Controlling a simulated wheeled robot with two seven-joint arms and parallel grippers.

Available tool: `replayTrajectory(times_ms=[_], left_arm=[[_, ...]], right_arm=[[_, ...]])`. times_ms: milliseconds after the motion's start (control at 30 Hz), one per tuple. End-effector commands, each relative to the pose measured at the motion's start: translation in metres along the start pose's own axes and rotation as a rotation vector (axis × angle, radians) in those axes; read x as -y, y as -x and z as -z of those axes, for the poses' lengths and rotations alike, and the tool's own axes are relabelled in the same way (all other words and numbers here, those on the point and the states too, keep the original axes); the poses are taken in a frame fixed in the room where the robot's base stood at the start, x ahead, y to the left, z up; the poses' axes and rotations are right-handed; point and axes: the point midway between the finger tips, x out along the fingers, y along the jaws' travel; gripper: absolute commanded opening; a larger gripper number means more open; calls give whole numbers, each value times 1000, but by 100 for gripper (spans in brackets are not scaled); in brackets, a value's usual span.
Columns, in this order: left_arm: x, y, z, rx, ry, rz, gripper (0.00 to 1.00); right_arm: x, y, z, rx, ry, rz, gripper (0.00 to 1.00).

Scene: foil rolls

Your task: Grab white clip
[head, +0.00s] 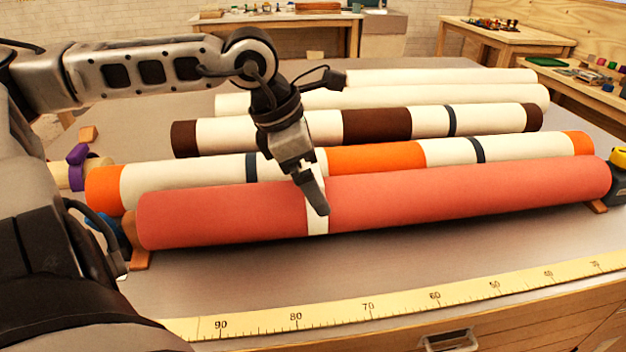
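A white clip (317,227) shows as a narrow white band around the red roll (450,197), left of the roll's middle, at the front of the table. My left gripper (318,205) points down over this band from above and covers part of it. Its fingers overlap in this view, so their opening and any contact with the clip cannot be told. My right gripper is not in view.
Behind the red roll lie an orange and cream roll (375,158), a brown and cream roll (377,124) and cream rolls (420,97). Wooden stops (140,258) sit at the red roll's ends. A yellow measuring tape (400,300) runs along the front table edge.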

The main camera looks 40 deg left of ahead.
Motion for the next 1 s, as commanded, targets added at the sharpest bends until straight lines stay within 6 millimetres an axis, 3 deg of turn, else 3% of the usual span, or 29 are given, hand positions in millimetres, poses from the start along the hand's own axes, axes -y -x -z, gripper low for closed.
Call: replayTrajectory(times_ms=[300, 500, 1000], left_arm=[[0, -5, 0, 2, 0, 0, 100], [0, -5, 0, 1, 0, 0, 52], [1, -5, 1, -5, 2, 4, 49]], right_arm=[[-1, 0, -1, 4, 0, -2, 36], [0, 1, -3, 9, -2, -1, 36], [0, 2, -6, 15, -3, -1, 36]])
